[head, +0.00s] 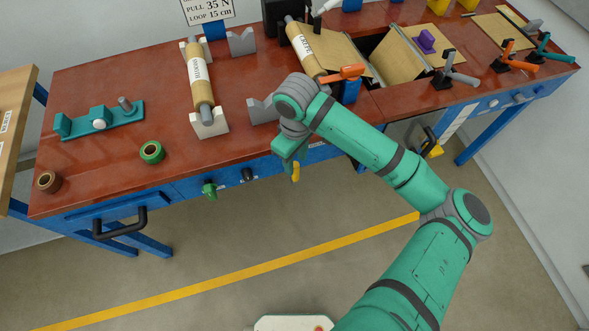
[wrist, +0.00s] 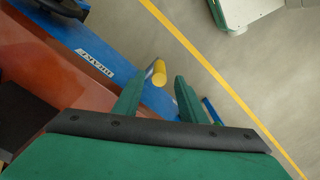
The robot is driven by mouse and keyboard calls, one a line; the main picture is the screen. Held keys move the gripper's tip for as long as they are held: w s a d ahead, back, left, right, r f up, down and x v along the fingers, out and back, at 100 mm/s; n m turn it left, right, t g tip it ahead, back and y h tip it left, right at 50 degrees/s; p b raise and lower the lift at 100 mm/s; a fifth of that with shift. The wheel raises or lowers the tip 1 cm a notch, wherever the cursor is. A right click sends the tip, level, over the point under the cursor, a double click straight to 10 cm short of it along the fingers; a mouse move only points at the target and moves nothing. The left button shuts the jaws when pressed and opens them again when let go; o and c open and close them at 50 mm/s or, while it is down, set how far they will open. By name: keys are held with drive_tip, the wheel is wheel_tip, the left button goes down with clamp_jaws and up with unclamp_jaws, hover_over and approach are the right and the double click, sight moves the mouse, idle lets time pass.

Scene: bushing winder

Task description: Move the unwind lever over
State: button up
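A short lever with a yellow grip (head: 296,172) sticks out from the blue front rail below the table edge. In the wrist view, its yellow end (wrist: 159,75) points toward the camera between my gripper's fingertips, with a gap on each side. My gripper (wrist: 160,82) is open. In the head view, my gripper (head: 287,155) is at the table's front edge, just above the yellow grip and partly hidden by my wrist. I cannot read any label saying unwind.
A green knob (head: 209,190) and a black drawer handle (head: 120,224) protrude at the front left. Open floor lies before the bench.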

sight(296, 173)
wheel_tip(296, 173, down, 8)
drive_tip(key=shift+r, duration=0.1)
idle(0.4)
clamp_jaws()
